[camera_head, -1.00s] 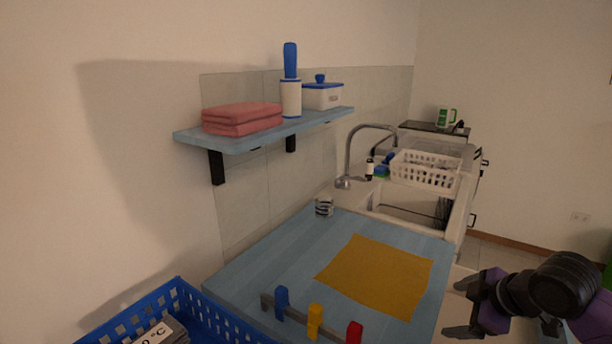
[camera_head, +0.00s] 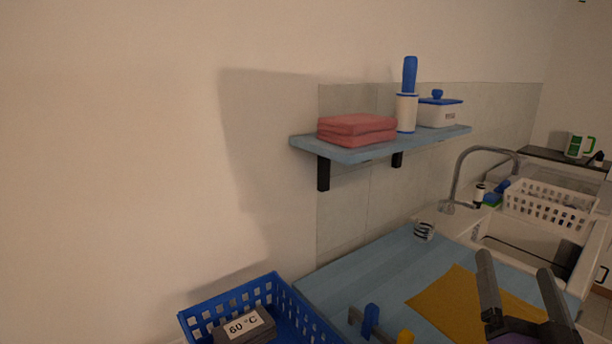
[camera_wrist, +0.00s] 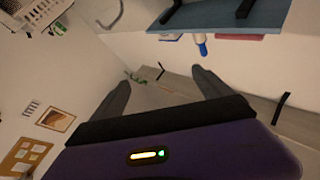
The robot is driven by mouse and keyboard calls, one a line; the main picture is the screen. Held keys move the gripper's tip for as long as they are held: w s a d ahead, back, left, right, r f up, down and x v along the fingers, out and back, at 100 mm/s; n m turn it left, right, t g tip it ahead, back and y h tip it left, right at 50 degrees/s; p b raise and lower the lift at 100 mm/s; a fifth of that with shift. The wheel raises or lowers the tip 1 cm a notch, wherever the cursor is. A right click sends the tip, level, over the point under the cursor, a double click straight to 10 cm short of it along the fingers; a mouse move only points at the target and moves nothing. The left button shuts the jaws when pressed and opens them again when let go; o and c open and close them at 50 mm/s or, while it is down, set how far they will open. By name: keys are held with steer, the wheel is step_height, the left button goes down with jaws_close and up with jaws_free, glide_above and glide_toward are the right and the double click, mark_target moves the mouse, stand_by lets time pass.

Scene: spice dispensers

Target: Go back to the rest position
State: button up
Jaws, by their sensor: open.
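My gripper (camera_head: 516,282) is at the lower right of the head view, in front of the blue counter (camera_head: 372,268) and the yellow cloth (camera_head: 445,302). Its two dark fingers point up and stand apart, with nothing between them. In the wrist view my gripper (camera_wrist: 160,84) also shows open and empty, with the purple hand below it. The wrist view is turned over, so the blue shelf (camera_wrist: 225,16) is at its top.
A blue shelf (camera_head: 350,154) holds folded red towels (camera_head: 357,130), a blue-topped roller (camera_head: 407,100) and a lidded box (camera_head: 439,112). A blue basket (camera_head: 292,303) holds a dark item labelled 60 °C.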

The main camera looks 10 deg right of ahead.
steer(key=s+a+f+n+g+y, duration=0.2)
steer(key=s+a+f+n+y, duration=0.2)
steer(key=s+a+f, duration=0.6)
steer(key=s+a+f+n+g+y, duration=0.2)
steer(key=s+a+f+n+y, duration=0.3)
steer(key=s+a+f, duration=0.5)
steer(key=s+f+y, duration=0.2)
steer(key=s, duration=0.5)
steer(key=shift+s+a+g, duration=0.2)
steer(key=shift+a+g, duration=0.1)
